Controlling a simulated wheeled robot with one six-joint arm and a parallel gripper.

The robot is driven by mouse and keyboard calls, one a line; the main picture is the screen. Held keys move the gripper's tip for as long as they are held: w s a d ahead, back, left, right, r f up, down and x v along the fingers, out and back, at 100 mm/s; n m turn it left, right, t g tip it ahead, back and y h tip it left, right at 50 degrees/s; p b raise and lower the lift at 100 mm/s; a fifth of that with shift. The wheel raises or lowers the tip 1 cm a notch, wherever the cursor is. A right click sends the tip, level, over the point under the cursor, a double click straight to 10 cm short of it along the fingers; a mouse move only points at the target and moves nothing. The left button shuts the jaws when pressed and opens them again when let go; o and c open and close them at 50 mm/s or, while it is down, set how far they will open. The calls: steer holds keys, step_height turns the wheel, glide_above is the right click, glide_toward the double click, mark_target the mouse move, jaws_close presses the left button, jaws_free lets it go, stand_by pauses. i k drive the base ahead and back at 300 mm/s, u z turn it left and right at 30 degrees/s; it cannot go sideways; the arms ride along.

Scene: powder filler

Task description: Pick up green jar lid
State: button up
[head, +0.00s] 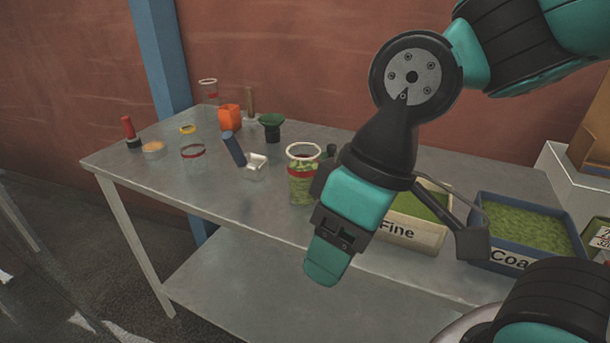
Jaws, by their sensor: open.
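I cannot make out a green jar lid for certain. A dark green, funnel-shaped piece (271,123) stands at the back of the table; its wide rim faces up. A clear jar (301,186) with a white rim, a red band and green bits inside stands upright just left of my arm.
The Fine bin (413,233) and the blue-rimmed Coarse bin (511,256) stand at right. The table's (215,205) front left is clear.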

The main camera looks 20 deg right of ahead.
mark_target(330, 150)
steer(key=u, duration=1.6)
steer(key=i, duration=1.7)
steer(key=z, duration=3.25)
steer(key=i, duration=0.5)
